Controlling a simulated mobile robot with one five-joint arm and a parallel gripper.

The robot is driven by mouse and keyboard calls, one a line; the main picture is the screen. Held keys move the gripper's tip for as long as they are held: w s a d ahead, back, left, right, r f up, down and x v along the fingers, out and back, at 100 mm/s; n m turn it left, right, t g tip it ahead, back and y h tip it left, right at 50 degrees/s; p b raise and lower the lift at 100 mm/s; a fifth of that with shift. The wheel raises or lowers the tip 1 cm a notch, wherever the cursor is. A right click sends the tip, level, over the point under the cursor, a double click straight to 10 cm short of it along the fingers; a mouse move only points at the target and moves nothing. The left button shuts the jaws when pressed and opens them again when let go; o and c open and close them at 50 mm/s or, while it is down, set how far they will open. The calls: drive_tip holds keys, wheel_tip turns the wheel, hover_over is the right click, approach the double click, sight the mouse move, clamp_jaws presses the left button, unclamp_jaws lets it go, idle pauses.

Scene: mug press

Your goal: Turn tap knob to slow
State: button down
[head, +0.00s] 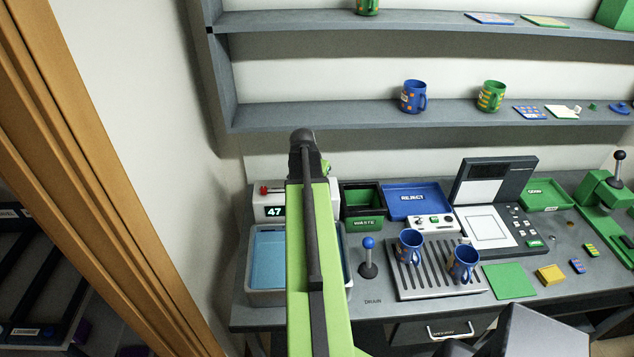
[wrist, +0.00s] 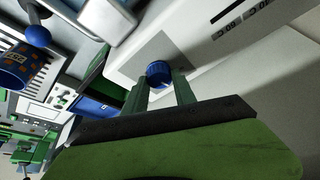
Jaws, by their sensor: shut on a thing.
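The blue ribbed tap knob (wrist: 159,70) sits on a grey plate on the white housing in the wrist view. My gripper (wrist: 160,88) has its two green fingers on either side of this knob and is shut on it. No pointer or speed mark can be made out on the knob. In the head view the white unit (head: 262,210) with the "47" display stands behind the basin (head: 267,297). My arm covers the unit's right part, so the knob and the fingertips are hidden there.
A green waste bin (head: 363,224) and a blue reject tray (head: 418,187) stand right of the unit. A blue-topped lever (head: 369,258) and a drip grate (head: 408,283) with two blue mugs are in front. A shelf hangs above.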

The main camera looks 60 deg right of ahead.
drive_tip(key=shift+m+g, duration=0.4)
drive_tip(key=shift+m, duration=0.4)
drive_tip(key=c, duration=1)
unclamp_jaws()
drive_tip(key=shift+r, duration=0.1)
drive_tip(key=p+v, duration=1.6)
drive_tip(key=v, duration=0.1)
drive_tip(key=shift+r, duration=0.15)
